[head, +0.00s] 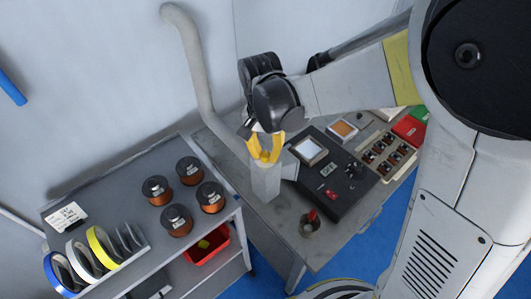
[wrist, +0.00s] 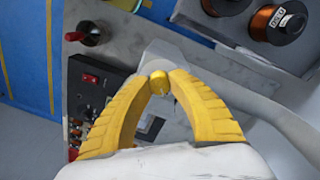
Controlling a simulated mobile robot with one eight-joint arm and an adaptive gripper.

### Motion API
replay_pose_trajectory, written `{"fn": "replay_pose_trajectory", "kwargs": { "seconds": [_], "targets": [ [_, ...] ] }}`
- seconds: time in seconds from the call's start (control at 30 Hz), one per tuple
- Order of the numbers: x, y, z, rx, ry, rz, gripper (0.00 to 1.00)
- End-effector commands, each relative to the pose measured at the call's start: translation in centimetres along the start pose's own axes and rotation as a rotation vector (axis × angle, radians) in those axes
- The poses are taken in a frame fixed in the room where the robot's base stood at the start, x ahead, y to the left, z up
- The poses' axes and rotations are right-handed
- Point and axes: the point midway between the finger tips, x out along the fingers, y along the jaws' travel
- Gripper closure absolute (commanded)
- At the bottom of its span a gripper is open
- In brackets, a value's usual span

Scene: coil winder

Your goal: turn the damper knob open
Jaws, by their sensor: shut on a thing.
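The damper knob (wrist: 158,82) appears in the wrist view as a small round yellow piece on the grey housing (wrist: 158,57). My gripper (wrist: 160,84) has yellow ribbed fingers, and their tips are closed around this knob, one on each side. In the head view my gripper (head: 264,152) points down at the top of the grey upright housing (head: 266,182). The knob is hidden by the fingers there. I cannot tell how far the knob is turned.
A black control panel (head: 335,190) stands right of the housing, with a red-topped item in a round holder (head: 311,222) in front. A pale duct (head: 190,65) rises behind. A grey shelf (head: 140,240) at left holds several copper spools and a red bin (head: 208,245).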

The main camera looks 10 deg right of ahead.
Motion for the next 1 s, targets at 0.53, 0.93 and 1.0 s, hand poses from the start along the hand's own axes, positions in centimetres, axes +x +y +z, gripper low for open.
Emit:
{"fn": "replay_pose_trajectory", "kwargs": {
  "seconds": [0.53,0.93,1.0],
  "targets": [
    [0.0,0.0,-0.1,0.002,0.001,-0.001,0.52],
    [-2.2,0.0,0.0,0.002,0.001,0.0,0.52],
    [-3.7,0.0,0.0,0.002,0.001,0.0,0.52]
  ]
}}
